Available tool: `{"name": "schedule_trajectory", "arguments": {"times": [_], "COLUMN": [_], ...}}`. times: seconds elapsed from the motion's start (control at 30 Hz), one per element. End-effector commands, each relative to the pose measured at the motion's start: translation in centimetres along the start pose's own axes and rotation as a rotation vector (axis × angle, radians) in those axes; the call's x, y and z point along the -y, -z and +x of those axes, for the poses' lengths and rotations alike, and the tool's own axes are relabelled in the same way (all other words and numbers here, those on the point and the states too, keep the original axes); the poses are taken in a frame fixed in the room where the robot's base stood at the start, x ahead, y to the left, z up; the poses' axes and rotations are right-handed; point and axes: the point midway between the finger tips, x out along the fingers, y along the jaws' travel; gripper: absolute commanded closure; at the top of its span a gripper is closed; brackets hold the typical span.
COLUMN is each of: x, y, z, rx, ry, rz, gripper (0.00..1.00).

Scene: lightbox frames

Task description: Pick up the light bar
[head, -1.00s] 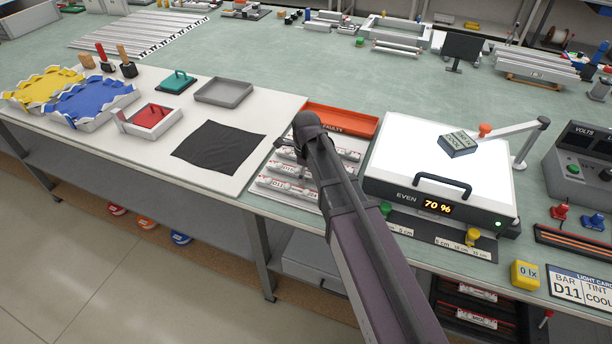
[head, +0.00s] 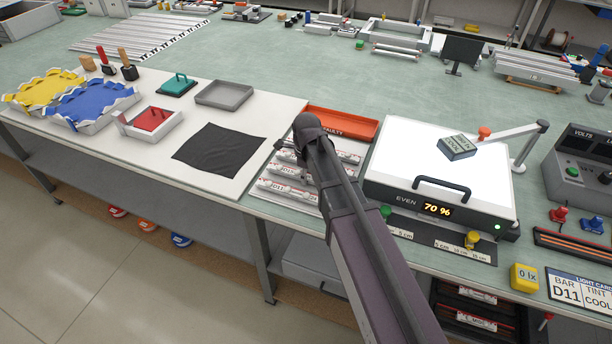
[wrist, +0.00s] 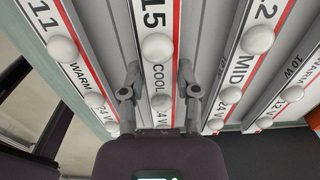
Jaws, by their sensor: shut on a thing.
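My gripper (wrist: 158,78) has one finger on each side of a white light bar (wrist: 158,110) with a red stripe and white domes. Its label reads "15", "COOL" and "24 V", with the start cut off at the top. The jaws are shut on this bar. To its left is a bar marked "11 WARM" (wrist: 75,60); to its right is one marked "MID" (wrist: 240,70). In the head view, the bars (head: 283,191) lie in rows on a rack, partly behind my arm. My gripper is hidden there, and whether the held bar is lifted is unclear.
An orange tray marked "FAULTY" (head: 348,121) is behind the rack. A lit white box (head: 415,155) with a handle stands close to the right. A black cloth (head: 218,150) lies to the left. A card (head: 577,289) reads "BAR D11", "TINT COOL".

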Motion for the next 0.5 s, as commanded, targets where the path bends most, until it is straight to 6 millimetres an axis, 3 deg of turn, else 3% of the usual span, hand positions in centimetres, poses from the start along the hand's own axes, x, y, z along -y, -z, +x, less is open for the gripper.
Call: {"name": "schedule_trajectory", "arguments": {"times": [0.4,0.5], "x": [0.0,-2.3], "y": [0.0,1.8], "z": [-3.6,-3.3], "rx": [0.0,0.0], "ry": [0.0,0.0], "rz": [0.0,0.0], "gripper": [1.0,1.0]}}
